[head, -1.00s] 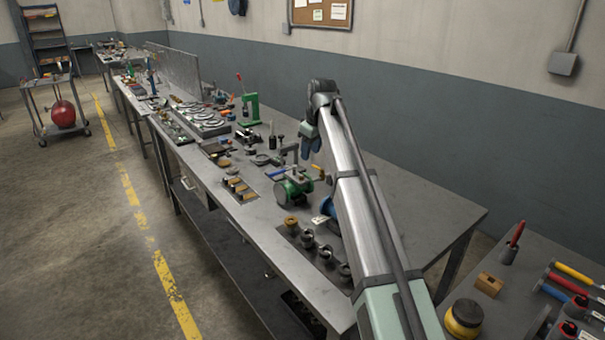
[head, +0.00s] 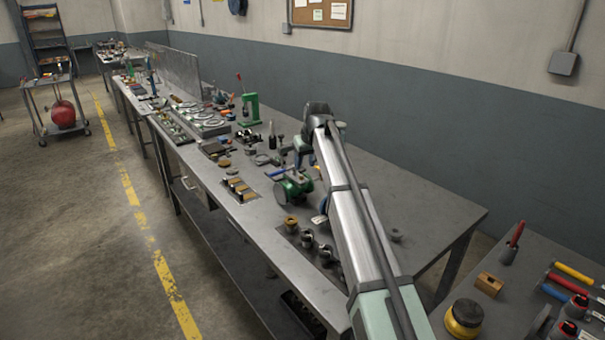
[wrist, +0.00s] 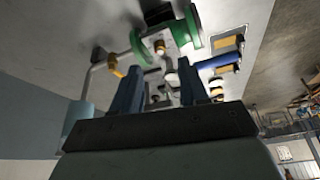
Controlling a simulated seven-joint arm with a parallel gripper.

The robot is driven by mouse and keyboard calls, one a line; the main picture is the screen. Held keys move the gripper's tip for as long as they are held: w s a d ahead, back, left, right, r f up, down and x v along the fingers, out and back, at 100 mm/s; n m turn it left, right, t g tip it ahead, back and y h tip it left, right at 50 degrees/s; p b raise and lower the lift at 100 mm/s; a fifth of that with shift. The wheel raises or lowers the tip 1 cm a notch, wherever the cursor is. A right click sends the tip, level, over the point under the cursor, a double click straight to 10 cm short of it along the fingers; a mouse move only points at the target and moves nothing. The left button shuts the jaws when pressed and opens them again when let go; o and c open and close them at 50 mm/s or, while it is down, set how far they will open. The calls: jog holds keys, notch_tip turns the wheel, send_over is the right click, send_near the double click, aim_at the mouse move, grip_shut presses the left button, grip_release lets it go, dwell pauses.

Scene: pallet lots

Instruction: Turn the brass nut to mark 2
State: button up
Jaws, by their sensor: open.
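A green fixture (head: 293,187) with a blue-handled lever (head: 276,172) and a yellow grip (head: 317,169) stands on the bench. In the wrist view, a small brass-coloured part (wrist: 160,47), which looks like the nut, sits on the fixture's pale plate between green round ends (wrist: 193,27). My gripper (wrist: 163,78) is open and empty, its two blue fingers pointing toward the fixture with the brass part just beyond the gap. In the head view my arm partly hides the fixture and the fingertips are hard to make out. No numbered mark is readable.
A brass-topped piece (head: 291,223) and several dark cylinders (head: 326,253) line the bench's near edge. A tray of brass-coloured blocks (head: 238,188) lies left of the fixture. A green press (head: 249,108) stands farther back. The bench right of my arm is mostly clear.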

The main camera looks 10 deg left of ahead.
aim_at(301, 176)
jog(key=shift+x, duration=3.1)
grip_shut()
